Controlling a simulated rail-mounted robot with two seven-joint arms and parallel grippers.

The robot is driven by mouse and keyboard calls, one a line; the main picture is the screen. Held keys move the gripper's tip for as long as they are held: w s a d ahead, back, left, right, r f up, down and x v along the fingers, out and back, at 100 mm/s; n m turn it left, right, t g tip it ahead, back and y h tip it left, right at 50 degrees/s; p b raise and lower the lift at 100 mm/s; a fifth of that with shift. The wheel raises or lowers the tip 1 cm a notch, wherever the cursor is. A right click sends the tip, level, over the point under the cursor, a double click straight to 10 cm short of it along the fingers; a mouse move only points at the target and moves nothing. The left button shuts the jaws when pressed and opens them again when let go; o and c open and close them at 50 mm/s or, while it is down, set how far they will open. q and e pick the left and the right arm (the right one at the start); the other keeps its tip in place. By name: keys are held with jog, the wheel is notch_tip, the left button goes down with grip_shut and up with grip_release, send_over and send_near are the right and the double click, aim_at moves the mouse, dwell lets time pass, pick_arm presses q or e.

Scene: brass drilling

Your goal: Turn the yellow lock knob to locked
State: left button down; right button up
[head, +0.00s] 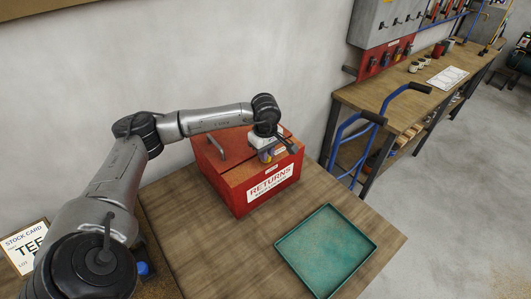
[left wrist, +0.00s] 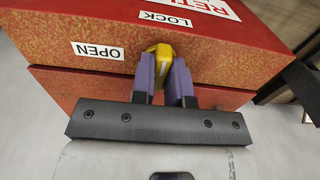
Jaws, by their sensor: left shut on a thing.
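The red returns box (head: 238,191) stands on the wooden table, its white RETURNS label facing front. In the left wrist view the box face (left wrist: 60,45) carries an OPEN label (left wrist: 98,51) on the left and a LOCK label (left wrist: 166,19) above. The yellow lock knob (left wrist: 160,50) sits between the labels, tilted a little. My left gripper (left wrist: 163,72) has its purple fingers shut on the knob, one on each side. In the head view my left gripper (head: 266,156) is at the box's right side, and the knob is mostly hidden there. My right gripper is in neither view.
A green tray (head: 327,250) lies on the wooden table (head: 240,255) in front of the box. A blue hand truck (head: 352,140) stands behind the table's right side. A workbench (head: 400,100) runs along the wall. A stock card (head: 22,245) stands at the left.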

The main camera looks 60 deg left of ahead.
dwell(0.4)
pick_arm(q)
jog(key=c, duration=1.1)
grip_release()
jog(key=shift+r, duration=0.1)
jog(key=shift+r+p, duration=0.45)
jog(key=shift+r, duration=6.4)
jog(key=shift+s, duration=0.1)
